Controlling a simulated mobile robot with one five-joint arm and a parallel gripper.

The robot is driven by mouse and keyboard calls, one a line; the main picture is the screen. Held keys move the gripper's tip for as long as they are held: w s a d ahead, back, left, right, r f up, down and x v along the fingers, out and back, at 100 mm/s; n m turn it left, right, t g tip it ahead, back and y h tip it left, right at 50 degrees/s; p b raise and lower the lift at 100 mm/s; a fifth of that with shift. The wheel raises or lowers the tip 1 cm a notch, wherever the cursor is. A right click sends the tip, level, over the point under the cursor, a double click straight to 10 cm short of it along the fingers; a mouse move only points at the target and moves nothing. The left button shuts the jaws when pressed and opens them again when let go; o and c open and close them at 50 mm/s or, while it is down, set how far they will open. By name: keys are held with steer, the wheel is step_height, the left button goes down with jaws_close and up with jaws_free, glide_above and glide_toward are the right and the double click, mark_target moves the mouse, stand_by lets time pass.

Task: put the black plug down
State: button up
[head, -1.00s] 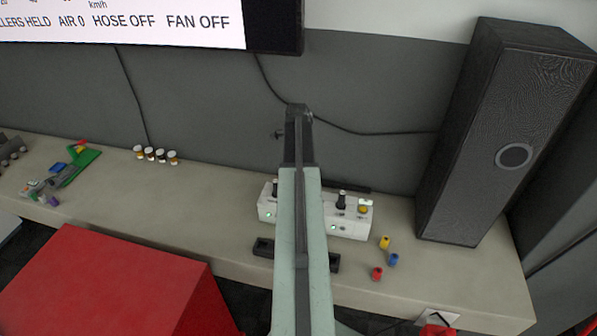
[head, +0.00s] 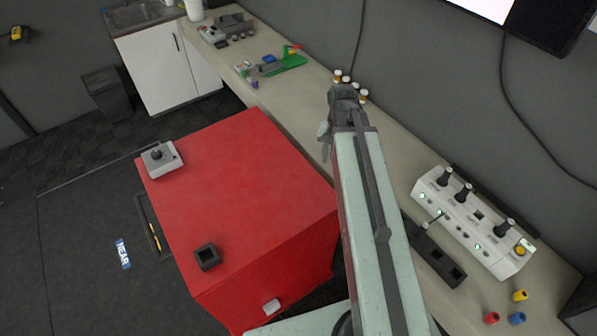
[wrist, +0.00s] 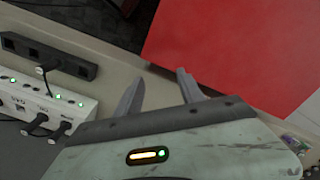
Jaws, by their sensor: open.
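Several black plugs stand upright in the white socket box on the bench; one black plug (head: 445,176) is at its left end, another (head: 504,228) nearer its right end. Plugs also show in the wrist view (wrist: 36,122). I cannot tell which one is meant. The white socket box (head: 462,222) has green lights. My gripper (head: 325,148) is over the bench's front edge, beside the red cabinet, well left of the box.
A red cabinet (head: 235,165) carries a grey joystick box (head: 161,158) and a small black square holder (head: 207,257). A black slotted bar (head: 436,262) lies before the socket box. Coloured caps (head: 519,295) lie at the bench's right. The cabinet's top middle is clear.

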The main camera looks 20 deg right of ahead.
steer(key=s+a+n, duration=0.3)
steer(key=a+n, duration=0.4)
steer(key=a, duration=0.8)
steer(key=shift+s+a+r, duration=0.2)
